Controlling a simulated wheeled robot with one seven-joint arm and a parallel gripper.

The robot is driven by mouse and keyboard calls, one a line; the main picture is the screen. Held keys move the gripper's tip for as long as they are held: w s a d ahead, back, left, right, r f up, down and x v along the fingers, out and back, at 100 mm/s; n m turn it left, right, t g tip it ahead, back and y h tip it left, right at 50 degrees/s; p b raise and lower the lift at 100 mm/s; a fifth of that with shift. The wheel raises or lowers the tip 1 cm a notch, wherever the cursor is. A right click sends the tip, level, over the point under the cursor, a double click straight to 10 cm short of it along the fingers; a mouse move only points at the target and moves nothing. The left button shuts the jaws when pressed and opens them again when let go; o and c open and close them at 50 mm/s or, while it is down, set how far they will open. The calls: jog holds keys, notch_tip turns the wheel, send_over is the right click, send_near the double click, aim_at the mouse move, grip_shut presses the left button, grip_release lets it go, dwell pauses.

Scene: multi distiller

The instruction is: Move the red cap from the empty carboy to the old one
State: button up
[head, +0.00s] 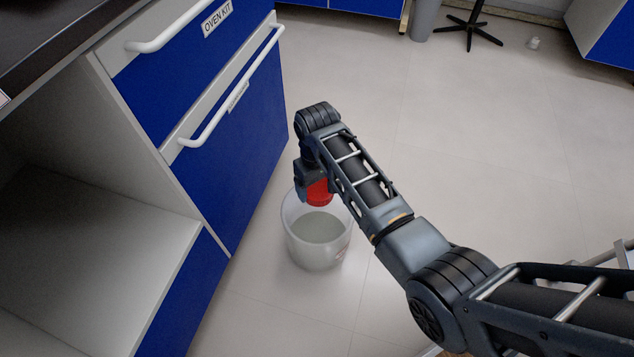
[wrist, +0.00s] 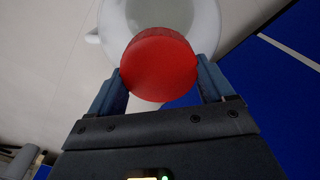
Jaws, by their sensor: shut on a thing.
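The red cap (head: 319,192) is held in my gripper over a translucent white bucket-like container (head: 319,252) on the floor. In the wrist view the red cap (wrist: 159,66) sits between the two fingers of my gripper (wrist: 162,82), which are shut on it. The container (wrist: 204,24) shows below and beyond the cap in that view. It is open at the top, and its grey-white inside shows. I cannot tell whether it is one of the carboys. No other carboy is plainly in view.
A blue cabinet (head: 235,150) with white-handled drawers stands left of the container, one labelled "OVEN KIT". An open shelf (head: 100,235) is at the lower left. A grey bin (head: 424,18) and a black stool base (head: 470,28) stand far back. The floor on the right is mostly clear.

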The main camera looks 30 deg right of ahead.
jog(key=shift+f+b, duration=0.3)
jog(key=shift+f, duration=0.3)
dwell(0.3)
jog(key=o, duration=0.9)
notch_tip(320, 180, up, 8)
jog(key=p, duration=0.3)
jog(key=shift+f, duration=0.1)
